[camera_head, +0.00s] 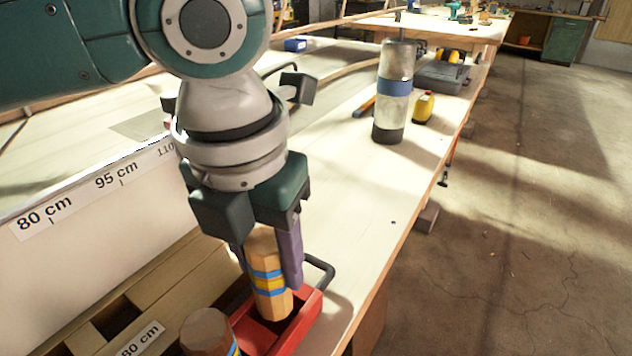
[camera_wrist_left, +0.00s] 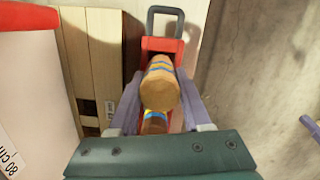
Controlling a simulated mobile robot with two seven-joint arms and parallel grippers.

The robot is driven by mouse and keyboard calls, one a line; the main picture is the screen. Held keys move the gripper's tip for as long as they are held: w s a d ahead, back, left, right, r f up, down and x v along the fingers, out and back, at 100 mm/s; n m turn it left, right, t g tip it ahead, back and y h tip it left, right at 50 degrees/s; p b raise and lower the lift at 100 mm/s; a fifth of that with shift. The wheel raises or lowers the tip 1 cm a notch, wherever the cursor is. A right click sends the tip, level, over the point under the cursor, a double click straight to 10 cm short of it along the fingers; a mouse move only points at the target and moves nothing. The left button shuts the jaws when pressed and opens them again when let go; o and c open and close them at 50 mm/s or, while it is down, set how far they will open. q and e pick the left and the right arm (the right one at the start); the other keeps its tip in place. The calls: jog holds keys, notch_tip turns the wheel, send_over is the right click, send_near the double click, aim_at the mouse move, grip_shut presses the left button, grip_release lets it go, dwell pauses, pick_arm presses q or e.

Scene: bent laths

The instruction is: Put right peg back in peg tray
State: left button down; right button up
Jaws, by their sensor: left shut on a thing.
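My left gripper (camera_head: 268,262) is shut on a wooden peg (camera_head: 266,276) with blue and yellow bands. The peg stands close to upright, with its lower end inside the red peg tray (camera_head: 308,318); whether it touches the tray floor is hidden. In the left wrist view the held peg (camera_wrist_left: 160,88) shows end-on between the fingers, over the red tray (camera_wrist_left: 158,46). A second banded peg (camera_head: 207,332) stands at the near end of the tray, and it also shows in the left wrist view (camera_wrist_left: 153,124), partly hidden.
The tray has a dark handle (camera_head: 322,268) at its far end, near the bench's right edge. A tall cylinder with a blue band (camera_head: 394,88) and a yellow bottle (camera_head: 424,106) stand farther back. A board with centimetre labels (camera_head: 90,215) is at left.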

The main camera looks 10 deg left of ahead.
pick_arm(q)
jog(key=shift+f+b, duration=0.55)
jog(key=shift+f, duration=0.65)
jog(key=shift+c, duration=1.4)
grip_release()
notch_tip(320, 180, up, 9)
jog(key=p, duration=1)
